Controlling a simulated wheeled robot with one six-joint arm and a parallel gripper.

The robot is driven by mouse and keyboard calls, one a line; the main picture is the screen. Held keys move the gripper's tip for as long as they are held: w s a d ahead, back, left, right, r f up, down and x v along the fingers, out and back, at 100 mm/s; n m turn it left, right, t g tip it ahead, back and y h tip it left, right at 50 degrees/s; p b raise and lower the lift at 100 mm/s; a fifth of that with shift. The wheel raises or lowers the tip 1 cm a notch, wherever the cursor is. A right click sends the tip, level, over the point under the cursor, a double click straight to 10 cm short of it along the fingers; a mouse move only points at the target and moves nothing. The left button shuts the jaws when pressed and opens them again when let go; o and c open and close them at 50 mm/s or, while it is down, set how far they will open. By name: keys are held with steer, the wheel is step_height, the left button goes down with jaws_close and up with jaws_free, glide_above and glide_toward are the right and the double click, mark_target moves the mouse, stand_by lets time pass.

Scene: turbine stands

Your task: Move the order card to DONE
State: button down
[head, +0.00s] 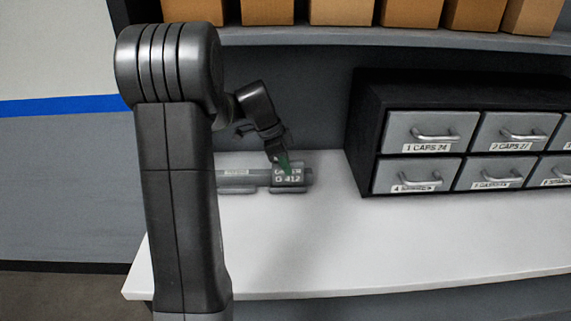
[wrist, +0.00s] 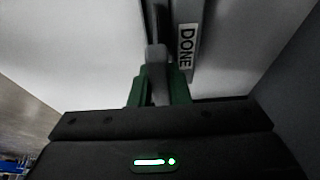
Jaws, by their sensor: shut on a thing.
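The order card (head: 289,177), dark grey with white lettering ending in 412, is upright at the right end of a low grey rack (head: 237,181) on the white worktop. My gripper (head: 283,161) comes down on the card's top from above, its green fingertips shut on it. In the wrist view the green fingers (wrist: 157,92) close on a grey tab (wrist: 156,58). A white DONE label (wrist: 187,46) is on a grey strip beside that tab. The rack's label in the head view is too small to read. Whether the card touches its slot I cannot tell.
A black cabinet with labelled grey drawers (head: 431,131) stands right of the rack, with a gap between. A shelf (head: 390,39) with several cardboard boxes (head: 340,12) runs above. The front of the white worktop (head: 380,240) is clear.

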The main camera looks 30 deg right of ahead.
steer(key=shift+s+a+f, duration=0.15)
steer(key=shift+s+f, duration=0.05)
steer(key=shift+f, duration=0.5)
steer(key=c, duration=1.3)
jaws_free()
steer(key=shift+w, duration=0.15)
steer(key=shift+r, duration=0.25)
steer(key=shift+r, duration=0.1)
steer(key=shift+d+r+p, duration=0.2)
steer(key=shift+r+p, duration=2)
steer(key=shift+r, duration=1.3)
steer(key=shift+f+b, duration=1.8)
steer(key=shift+f, duration=1.1)
